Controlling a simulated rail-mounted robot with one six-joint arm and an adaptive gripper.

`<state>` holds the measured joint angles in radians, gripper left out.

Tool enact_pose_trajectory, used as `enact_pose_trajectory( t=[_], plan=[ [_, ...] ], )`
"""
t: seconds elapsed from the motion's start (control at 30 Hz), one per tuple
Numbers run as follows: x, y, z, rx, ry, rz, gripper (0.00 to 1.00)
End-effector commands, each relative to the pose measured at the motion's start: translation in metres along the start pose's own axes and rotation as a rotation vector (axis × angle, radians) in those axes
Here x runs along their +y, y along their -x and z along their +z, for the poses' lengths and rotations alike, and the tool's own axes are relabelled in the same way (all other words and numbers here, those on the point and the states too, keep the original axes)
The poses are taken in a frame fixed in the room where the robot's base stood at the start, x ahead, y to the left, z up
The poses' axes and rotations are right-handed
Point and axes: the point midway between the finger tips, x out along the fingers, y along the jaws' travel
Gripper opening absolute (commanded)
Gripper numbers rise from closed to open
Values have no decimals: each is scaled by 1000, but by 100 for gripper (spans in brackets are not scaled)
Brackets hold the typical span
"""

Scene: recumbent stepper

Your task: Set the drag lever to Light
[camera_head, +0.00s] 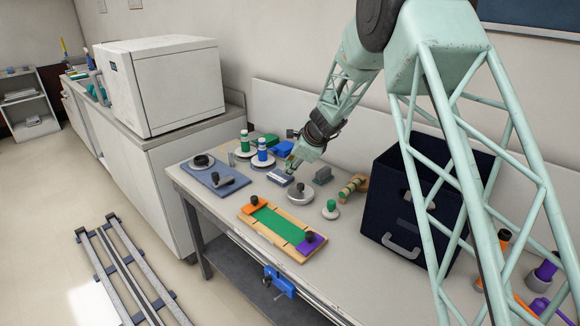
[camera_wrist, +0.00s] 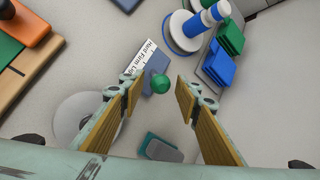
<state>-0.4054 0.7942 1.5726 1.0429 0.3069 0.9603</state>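The drag lever's unit is a small blue-grey block (camera_head: 280,177) with a white label strip (camera_wrist: 139,58) on the workbench. In the wrist view the label's text reads "Hard Firm Lig…", its end partly cut off. A round green knob (camera_wrist: 158,85) stands out in front of the block (camera_wrist: 163,70); which mark the lever points at I cannot tell. My gripper (camera_wrist: 157,94) is open, its two wood-coloured fingers on either side of the knob with gaps, not visibly touching it. In the head view my gripper (camera_head: 291,168) hangs just over the block and hides the knob.
A grey round disc with a black knob (camera_head: 300,193) and a grey-green block (camera_head: 322,175) are close by. Blue and white stacked posts (camera_head: 263,157) stand behind. A wooden board with a green strip (camera_head: 282,229) lies in front. A dark bin (camera_head: 396,240) stands right.

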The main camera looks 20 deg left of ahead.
Motion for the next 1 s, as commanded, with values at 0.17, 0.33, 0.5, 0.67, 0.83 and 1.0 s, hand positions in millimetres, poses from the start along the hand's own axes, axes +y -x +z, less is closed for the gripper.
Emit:
enact_pose_trajectory(
  t=[0.17, 0.33, 0.5, 0.67, 0.83, 1.0],
  plan=[
    [0, 16, 0, 0, 0, 0, 31],
    [0, 34, 0, -1, -1, 0, 31],
    [1, 52, 0, -1, -1, 1, 31],
    [0, 70, 0, 0, 0, 0, 31],
    [0, 88, 0, 0, -1, -1, 31],
    [1, 101, 0, 0, -1, 1, 31]
  ],
)
